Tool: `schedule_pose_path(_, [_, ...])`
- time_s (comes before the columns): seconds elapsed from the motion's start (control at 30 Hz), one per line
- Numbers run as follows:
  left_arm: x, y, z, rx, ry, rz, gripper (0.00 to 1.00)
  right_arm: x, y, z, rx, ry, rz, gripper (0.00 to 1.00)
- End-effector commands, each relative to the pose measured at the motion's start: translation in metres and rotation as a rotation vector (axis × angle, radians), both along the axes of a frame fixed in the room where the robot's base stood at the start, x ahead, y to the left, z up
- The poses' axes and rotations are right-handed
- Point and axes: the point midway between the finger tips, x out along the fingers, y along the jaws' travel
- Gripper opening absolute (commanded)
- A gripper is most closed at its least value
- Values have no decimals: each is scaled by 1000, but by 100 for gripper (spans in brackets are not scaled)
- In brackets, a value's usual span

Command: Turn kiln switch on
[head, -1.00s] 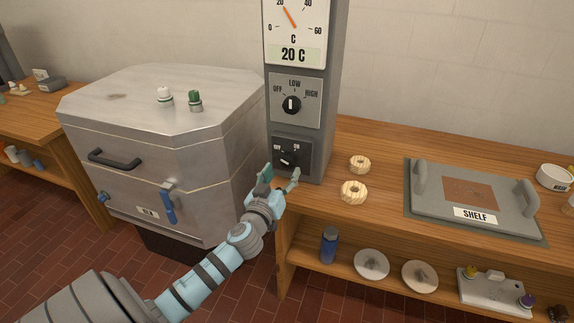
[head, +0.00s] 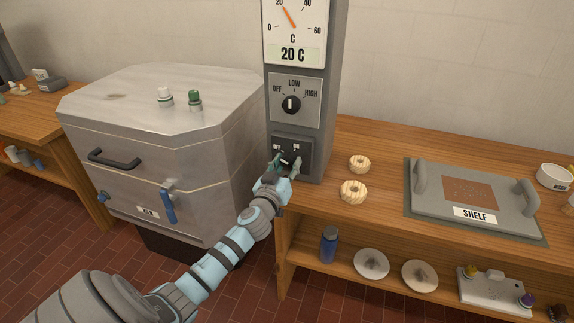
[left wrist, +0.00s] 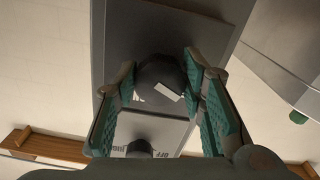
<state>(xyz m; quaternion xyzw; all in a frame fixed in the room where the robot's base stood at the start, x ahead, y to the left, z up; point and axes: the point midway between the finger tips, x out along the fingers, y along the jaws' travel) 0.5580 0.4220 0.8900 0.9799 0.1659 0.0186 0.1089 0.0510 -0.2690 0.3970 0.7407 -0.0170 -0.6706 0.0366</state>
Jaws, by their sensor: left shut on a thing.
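The kiln switch is a dark knob on a dark plate (head: 304,150) low on the grey control column, with small OFF and ON labels. My left gripper (head: 285,164) is at this knob. In the left wrist view the round dark knob (left wrist: 160,74), with a white mark, sits between the two green-padded fingers, which are shut on it. In the head view the fingers cover most of the knob, so which label it points to cannot be told. My right gripper is out of view.
Above the switch are an OFF/LOW/HIGH dial (head: 291,104), set at LOW, and a gauge reading 20 C (head: 293,55). The metal kiln (head: 150,130) stands close on the left. A wooden bench (head: 385,165) with two pale rings and a shelf plate (head: 430,203) is on the right.

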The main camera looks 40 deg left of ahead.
Motion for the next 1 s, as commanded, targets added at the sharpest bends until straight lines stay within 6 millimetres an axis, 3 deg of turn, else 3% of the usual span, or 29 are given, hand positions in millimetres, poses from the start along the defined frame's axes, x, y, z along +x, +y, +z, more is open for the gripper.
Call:
schedule_pose_path(0.37, [0,1,-1,118,42,1,9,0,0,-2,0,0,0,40])
schedule_pose_path(1.0, [-2,3,0,659,233,1,9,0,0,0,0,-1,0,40])
